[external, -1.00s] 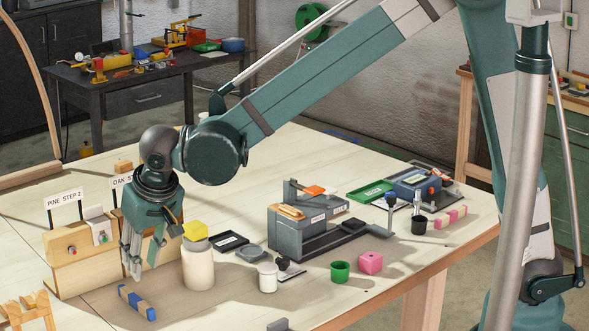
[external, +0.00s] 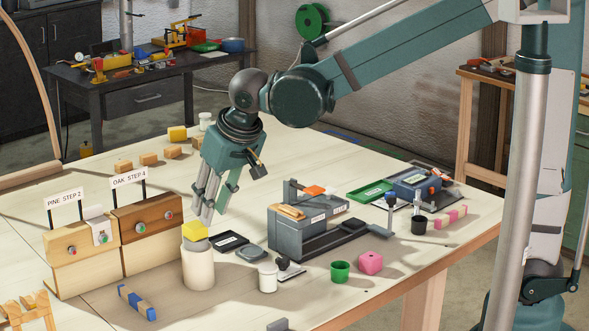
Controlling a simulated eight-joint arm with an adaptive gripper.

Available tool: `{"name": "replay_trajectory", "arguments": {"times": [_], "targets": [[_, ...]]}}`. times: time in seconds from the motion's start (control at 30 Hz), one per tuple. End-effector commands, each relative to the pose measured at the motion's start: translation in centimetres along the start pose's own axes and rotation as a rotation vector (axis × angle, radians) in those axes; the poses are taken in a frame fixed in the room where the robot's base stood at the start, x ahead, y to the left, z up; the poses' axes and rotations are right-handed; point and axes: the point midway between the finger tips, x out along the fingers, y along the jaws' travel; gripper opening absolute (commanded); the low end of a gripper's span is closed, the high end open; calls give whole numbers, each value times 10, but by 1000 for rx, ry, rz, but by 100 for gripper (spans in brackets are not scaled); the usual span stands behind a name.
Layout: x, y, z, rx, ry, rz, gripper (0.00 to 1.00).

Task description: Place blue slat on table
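A short blue piece with a tan band around its middle, which looks like the blue slat (external: 148,312), lies flat on the pale wooden table (external: 95,308) near the front left. My gripper (external: 206,218) points down, well up and to the right of the blue piece. Its fingertips are just above or behind a yellow block (external: 194,231) on a cream cylinder (external: 198,268); I cannot tell whether they touch it. Nothing is visibly held. The fingers overlap from this angle, so their opening is unclear.
Wooden boxes marked PINE STEP 2 (external: 80,268) and OAK STEP (external: 148,235) stand at left. Table around the blue piece is mostly clear.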

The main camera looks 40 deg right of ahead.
Motion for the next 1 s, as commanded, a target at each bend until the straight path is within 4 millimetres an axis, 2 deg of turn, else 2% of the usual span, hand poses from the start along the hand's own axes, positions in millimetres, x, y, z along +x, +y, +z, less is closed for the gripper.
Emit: {"name": "replay_trajectory", "arguments": {"times": [0.03, 0.1, 0.4, 0.67, 1.0], "targets": [[-7, 16, 2, 3, 4, 0, 25], [-14, 33, 5, 3, 9, -2, 25], [-46, 103, 25, 3, 37, -9, 25], [-68, 156, 50, 3, 66, -10, 25], [-91, 217, 91, 5, 107, -3, 25]]}}
